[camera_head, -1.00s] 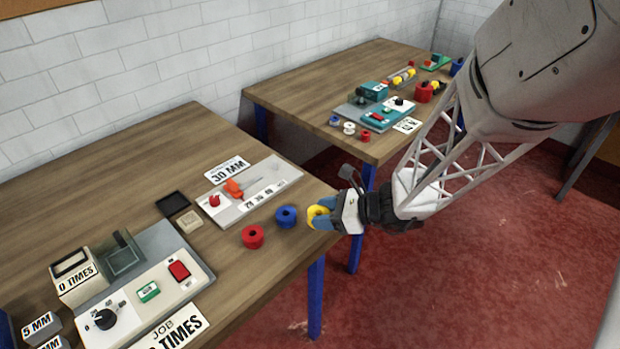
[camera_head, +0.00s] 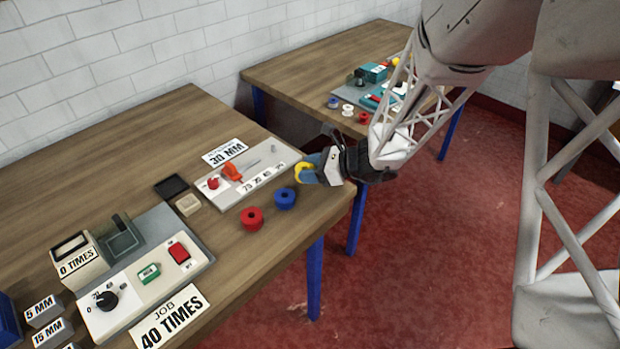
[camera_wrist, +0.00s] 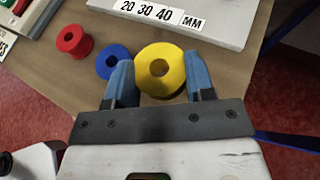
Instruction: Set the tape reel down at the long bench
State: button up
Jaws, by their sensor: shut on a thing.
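The yellow tape reel (camera_head: 300,172) is in my gripper (camera_head: 308,172), at the right end of the near wooden bench (camera_head: 130,150). In the wrist view my gripper (camera_wrist: 160,88) is shut, its blue fingers on either side of the yellow reel (camera_wrist: 160,52). Bench wood shows behind the reel there; I cannot tell its exact height. A red reel (camera_head: 252,225) and a blue reel (camera_head: 285,206) stand on the bench to its left. They also show in the wrist view as the red reel (camera_wrist: 68,42) and blue reel (camera_wrist: 108,68).
A control panel with a JOB 40 TIMES card (camera_head: 170,316) is at the front left. A second bench (camera_head: 310,60) stands behind, partly hidden by my arm. Bare wood shows right of the blue reel.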

jog(key=shift+f, duration=0.1)
jog(key=shift+f, duration=1.65)
jog(key=shift+f, duration=0.1)
jog(key=o, duration=0.9)
jog(key=shift+d, duration=0.1)
jog(key=shift+v, duration=6)
jog(key=shift+s, duration=0.1)
